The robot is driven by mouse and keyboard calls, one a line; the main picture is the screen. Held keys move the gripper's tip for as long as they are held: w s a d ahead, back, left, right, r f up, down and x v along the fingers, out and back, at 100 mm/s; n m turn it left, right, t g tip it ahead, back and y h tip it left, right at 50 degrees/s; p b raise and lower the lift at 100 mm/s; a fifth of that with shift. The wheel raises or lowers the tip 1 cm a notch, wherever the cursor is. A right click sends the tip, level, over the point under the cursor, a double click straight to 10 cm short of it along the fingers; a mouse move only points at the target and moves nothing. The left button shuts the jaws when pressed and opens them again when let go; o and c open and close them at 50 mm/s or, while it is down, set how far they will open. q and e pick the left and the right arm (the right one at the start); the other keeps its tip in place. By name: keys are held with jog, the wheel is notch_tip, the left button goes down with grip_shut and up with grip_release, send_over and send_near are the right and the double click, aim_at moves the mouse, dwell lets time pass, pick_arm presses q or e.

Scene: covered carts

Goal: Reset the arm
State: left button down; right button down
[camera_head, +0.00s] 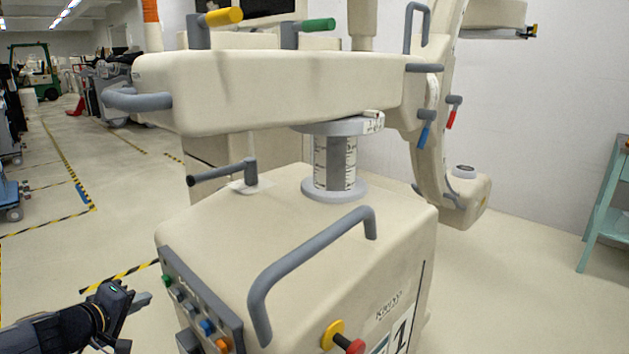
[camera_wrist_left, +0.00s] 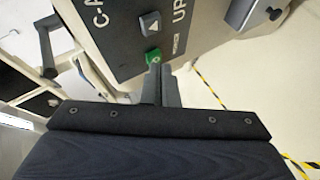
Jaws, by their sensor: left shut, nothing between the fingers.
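My left gripper (camera_head: 140,300) is at the lower left of the head view, left of the cart's control panel (camera_head: 200,305). In the left wrist view my left gripper (camera_wrist_left: 161,70) has its fingers together and empty, with the tips by the green button (camera_wrist_left: 153,56) on the dark panel. I cannot tell whether they touch it. The green button (camera_head: 167,281) also shows at the panel's top end in the head view, apart from the gripper. My right gripper is not in view.
A large cream machine (camera_head: 300,215) with a grey handle (camera_head: 310,262) fills the middle. Its horizontal arm (camera_head: 270,88) extends above. A teal table (camera_head: 606,215) stands at the right.

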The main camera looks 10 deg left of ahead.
pick_arm(q)
jog(key=s+d+r+m+g+h, duration=0.1)
jog(key=s+d+m+g+h, duration=0.1)
jog(key=s+d+m, duration=0.5)
jog(key=s+d+r+g+h, duration=0.1)
jog(key=s+d+g+h, duration=0.3)
jog(key=d, duration=0.7)
jog(key=s+d+f+m+g+y, duration=0.1)
jog(key=s+f+m+y, duration=0.15)
jog(key=s, duration=0.45)
jog(key=s+d+f+m+y, duration=0.1)
jog(key=s+f, duration=0.3)
jog(key=s, duration=0.3)
notch_tip(320, 180, up, 30)
jog(key=p, duration=3)
